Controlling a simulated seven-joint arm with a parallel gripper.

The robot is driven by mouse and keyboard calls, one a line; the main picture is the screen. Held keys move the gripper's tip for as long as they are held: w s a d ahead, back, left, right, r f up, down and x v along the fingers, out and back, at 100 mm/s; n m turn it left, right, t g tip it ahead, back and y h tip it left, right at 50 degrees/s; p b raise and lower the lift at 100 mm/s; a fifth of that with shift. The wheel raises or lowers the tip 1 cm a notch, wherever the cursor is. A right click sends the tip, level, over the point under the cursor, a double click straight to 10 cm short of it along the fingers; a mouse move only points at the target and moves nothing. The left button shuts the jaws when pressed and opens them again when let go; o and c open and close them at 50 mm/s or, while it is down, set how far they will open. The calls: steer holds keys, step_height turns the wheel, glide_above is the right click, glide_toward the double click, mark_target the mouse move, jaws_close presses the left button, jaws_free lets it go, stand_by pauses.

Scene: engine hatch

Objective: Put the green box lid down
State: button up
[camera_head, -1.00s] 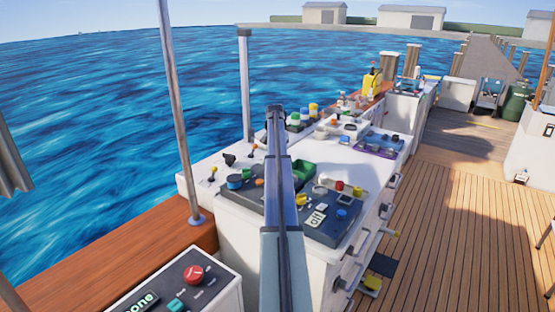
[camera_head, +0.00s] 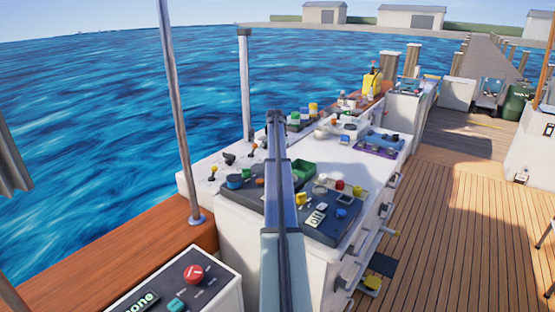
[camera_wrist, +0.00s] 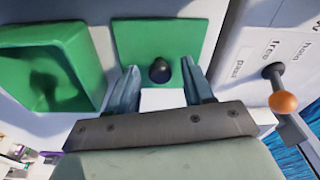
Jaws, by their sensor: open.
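The green box lid (camera_wrist: 135,38) is a flat green plate with a round black knob (camera_wrist: 159,71). In the wrist view it lies at the top centre, beside the green box and not over it. The green box (camera_wrist: 88,62) is open on top, at the left of that view; part of it shows in the head view (camera_head: 304,168). My gripper (camera_wrist: 158,67) is open, one finger on each side of the knob, with gaps to it. In the head view my arm hides the lid and the gripper.
An orange-tipped lever (camera_wrist: 284,102) stands close to the right of my gripper in the wrist view. A dark panel (camera_head: 320,228) with coloured knobs and a purple-edged panel (camera_head: 380,143) sit on the white console (camera_head: 338,160). Wooden deck (camera_head: 450,235) lies to the right.

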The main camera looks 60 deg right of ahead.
step_height(320, 180, up, 12)
steer(key=a, duration=0.1)
steer(key=shift+s+a, duration=0.15)
steer(key=shift+a, duration=0.1)
steer(key=shift+r, duration=0.1)
stand_by(0.7)
